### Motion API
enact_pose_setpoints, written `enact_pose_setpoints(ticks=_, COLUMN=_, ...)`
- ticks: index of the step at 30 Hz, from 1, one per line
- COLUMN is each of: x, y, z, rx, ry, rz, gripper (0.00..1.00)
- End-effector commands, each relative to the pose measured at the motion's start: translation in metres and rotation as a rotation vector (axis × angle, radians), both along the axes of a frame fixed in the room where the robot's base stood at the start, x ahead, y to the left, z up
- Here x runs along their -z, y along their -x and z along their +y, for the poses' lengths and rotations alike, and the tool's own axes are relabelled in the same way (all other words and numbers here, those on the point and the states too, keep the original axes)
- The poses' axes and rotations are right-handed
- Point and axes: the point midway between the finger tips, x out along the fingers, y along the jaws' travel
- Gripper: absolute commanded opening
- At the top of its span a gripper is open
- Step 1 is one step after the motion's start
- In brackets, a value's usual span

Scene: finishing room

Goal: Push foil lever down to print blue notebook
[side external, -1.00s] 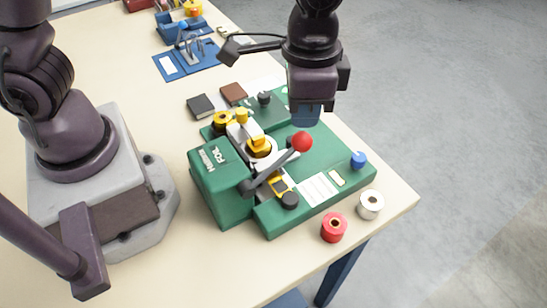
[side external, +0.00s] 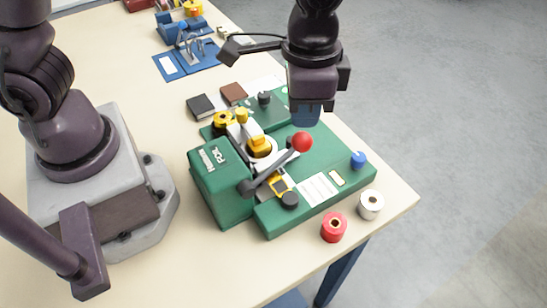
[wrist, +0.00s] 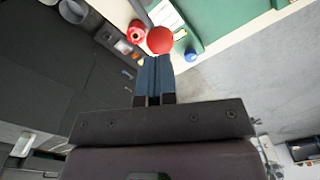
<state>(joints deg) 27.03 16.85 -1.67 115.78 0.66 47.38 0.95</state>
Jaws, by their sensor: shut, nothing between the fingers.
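The green foil press (side external: 222,195) stands on the table. Its dark lever (side external: 268,176) slants up to a red ball knob (side external: 302,142), which also shows in the wrist view (wrist: 160,40). My gripper (side external: 305,122) is shut and empty, its blue fingers pointing down behind the red knob in the side view. In the wrist view the shut fingertips (wrist: 154,58) appear just below the knob; I cannot tell whether they touch it. I cannot make out a blue notebook on the press.
A red roll (side external: 333,228) and a white roll (side external: 370,205) stand by the table's near right edge. A blue knob (side external: 358,160) sits on the press's right side. Black (side external: 201,105) and brown (side external: 234,93) blocks lie behind the press. Blue tools (side external: 188,55) are farther back.

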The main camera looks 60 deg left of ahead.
Motion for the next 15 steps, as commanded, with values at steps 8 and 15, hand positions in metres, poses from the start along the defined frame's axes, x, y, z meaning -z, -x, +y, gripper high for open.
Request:
enact_pose_setpoints(ticks=8, x=0.006, y=0.000, z=0.000, rx=0.000, ry=-0.001, rz=0.001, gripper=0.00)
enact_pose_setpoints(ticks=15, x=0.016, y=0.000, z=0.000, rx=0.000, ry=-0.001, rz=0.001, gripper=0.00)
